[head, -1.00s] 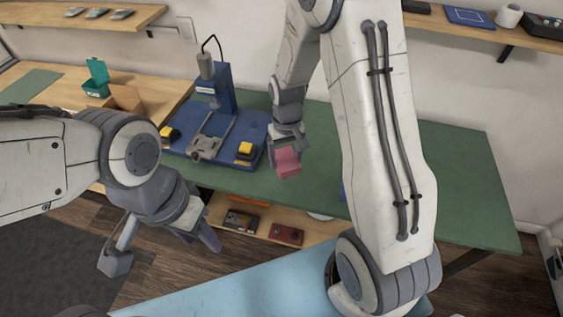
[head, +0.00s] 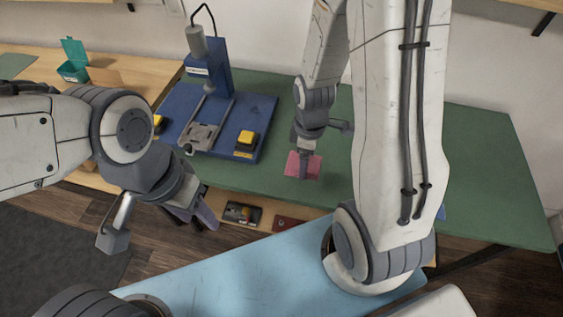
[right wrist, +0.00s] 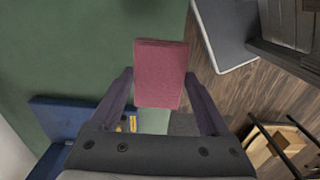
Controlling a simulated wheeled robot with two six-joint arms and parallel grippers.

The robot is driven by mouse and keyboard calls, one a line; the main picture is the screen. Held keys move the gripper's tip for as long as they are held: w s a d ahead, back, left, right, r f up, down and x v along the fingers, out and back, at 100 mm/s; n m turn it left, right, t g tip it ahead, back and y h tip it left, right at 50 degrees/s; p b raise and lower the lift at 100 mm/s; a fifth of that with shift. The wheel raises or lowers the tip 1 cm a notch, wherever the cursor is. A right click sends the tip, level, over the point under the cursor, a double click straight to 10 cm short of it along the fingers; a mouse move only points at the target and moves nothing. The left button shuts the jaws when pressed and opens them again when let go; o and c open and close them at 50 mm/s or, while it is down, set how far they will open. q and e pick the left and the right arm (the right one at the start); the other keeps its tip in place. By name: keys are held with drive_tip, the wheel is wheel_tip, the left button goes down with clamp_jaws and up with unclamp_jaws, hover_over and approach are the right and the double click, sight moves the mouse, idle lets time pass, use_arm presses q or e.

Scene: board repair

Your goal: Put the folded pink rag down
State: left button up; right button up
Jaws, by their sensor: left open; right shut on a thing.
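The folded pink rag (head: 310,166) is at my right gripper (head: 302,172), over the front part of the green bench top (head: 375,170). In the right wrist view the rag (right wrist: 160,72) sits between the two fingers of my right gripper (right wrist: 158,92), which is shut on it. I cannot tell whether the rag touches the bench. My left gripper (head: 200,215) is open and empty, in front of the bench's front edge.
A blue press fixture (head: 215,110) with a yellow button (head: 246,139) stands left of the rag. A lower shelf (head: 268,224) holds several small devices. The green top is bare to the right. A teal box (head: 74,62) stands on the wooden table at the left.

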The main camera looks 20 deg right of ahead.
drive_tip(key=p, duration=0.2)
hover_over(282, 162)
wheel_tip(282, 162, down, 6)
drive_tip(key=shift+s+f, duration=0.15)
drive_tip(key=shift+f, duration=0.3)
wheel_tip(282, 162, down, 3)
drive_tip(key=shift+f, duration=0.4)
drive_tip(key=shift+f, duration=0.2)
drive_tip(key=o, duration=1.2)
drive_tip(key=shift+c, duration=0.2)
